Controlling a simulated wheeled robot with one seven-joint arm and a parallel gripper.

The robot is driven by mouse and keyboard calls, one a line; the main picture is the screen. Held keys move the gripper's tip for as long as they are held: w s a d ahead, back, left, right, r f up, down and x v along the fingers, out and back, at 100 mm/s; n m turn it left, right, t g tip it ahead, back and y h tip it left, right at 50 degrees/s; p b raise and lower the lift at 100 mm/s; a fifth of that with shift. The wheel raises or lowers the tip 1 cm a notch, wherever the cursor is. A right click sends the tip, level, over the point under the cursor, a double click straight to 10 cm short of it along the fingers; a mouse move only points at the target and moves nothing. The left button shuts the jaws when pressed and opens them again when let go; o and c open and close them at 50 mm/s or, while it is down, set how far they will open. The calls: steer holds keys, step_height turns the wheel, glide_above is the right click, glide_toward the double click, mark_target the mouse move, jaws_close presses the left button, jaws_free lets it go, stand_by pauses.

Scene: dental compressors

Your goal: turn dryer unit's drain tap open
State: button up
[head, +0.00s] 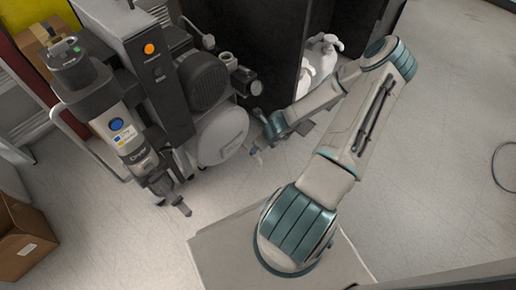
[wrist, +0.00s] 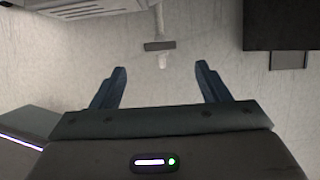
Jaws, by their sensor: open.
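The dryer unit (head: 120,128) is a grey upright cylinder with a blue button and a label, at the left of the compressor in the head view. Dark fittings with a bar-like handle (head: 182,207) hang at its lower end. My gripper (head: 260,132) is right of the round pale tank, away from those fittings. In the wrist view my gripper (wrist: 161,70) is open and empty. A tap with a flat grey handle (wrist: 172,45) on a pale pipe (wrist: 158,18) shows beyond the fingertips, between them and apart from them. I cannot tell which unit this tap belongs to.
The compressor's pale tank (head: 221,135) and dark motor (head: 203,80) stand beside my gripper. A black cabinet (head: 265,45) and white bottles (head: 318,60) are behind. A cardboard box (head: 22,240) sits at the left. The floor at right is mostly clear.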

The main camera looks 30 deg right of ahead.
steer(key=b+x, duration=0.3)
steer(key=x, duration=0.6)
steer(key=shift+s, duration=0.1)
